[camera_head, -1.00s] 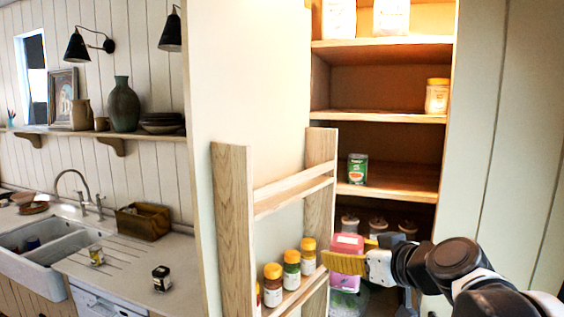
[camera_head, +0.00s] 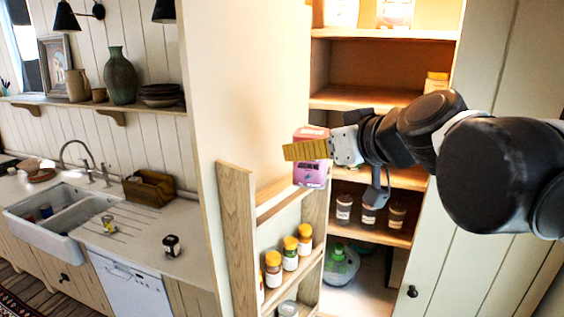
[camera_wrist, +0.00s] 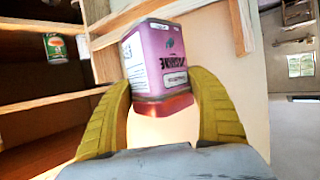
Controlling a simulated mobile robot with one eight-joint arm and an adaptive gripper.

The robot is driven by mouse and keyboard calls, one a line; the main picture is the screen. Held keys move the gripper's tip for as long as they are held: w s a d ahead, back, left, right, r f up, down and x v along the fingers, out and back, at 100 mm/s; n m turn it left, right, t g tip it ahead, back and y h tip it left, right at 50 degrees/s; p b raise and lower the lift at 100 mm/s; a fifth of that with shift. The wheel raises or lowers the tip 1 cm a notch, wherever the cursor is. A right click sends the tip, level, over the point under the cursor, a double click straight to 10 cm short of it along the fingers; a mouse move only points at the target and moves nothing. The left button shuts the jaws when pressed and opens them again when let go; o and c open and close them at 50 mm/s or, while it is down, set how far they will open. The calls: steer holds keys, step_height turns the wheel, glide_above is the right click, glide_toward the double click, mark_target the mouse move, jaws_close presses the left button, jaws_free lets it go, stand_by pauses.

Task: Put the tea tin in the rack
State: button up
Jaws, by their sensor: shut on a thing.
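The tea tin (camera_head: 311,173) is pink and purple with a red lid. My gripper (camera_head: 305,151), with yellow ribbed fingers, is shut on it. In the wrist view the tin (camera_wrist: 165,62) sits between the two fingers, its red end towards the palm. The rack (camera_head: 237,225) is a pale wooden frame with two side posts and rails. In the head view the tin appears at the top of the rack near its right post, overlapping it; the gap between them is unclear. No jars show behind the rack's upper rail.
Several yellow-lidded jars (camera_head: 290,253) stand in the rack's lower tier. The cupboard (camera_head: 370,98) behind has shelves with jars (camera_head: 369,211). A green can (camera_wrist: 55,47) shows in the wrist view. A counter with a sink (camera_head: 62,222) and a dark tin (camera_head: 171,245) is at left.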

steer(key=w+a, duration=0.1)
steer(key=w, duration=0.2)
steer(key=w+a+p, duration=0.1)
steer(key=w+a, duration=0.1)
steer(key=w, duration=0.1)
steer(key=w+a, duration=0.2)
steer(key=w, duration=0.1)
steer(key=shift+w+a, duration=0.15)
steer(key=shift+a, duration=0.05)
step_height(320, 180, down, 2)
steer(key=shift+w+f+p, duration=0.15)
steer(key=shift+p, duration=0.25)
steer(key=shift+s+f, duration=0.2)
steer(key=shift+f, duration=0.5)
step_height(320, 180, down, 3)
steer(key=shift+s+d+f+p, duration=0.1)
steer(key=shift+d+f+p, duration=0.05)
steer(key=shift+p, duration=0.15)
steer(key=shift+f, duration=0.15)
steer(key=shift+c, duration=1)
steer(key=o, duration=1.6)
steer(key=shift+a, duration=0.2)
steer(key=shift+d, duration=0.1)
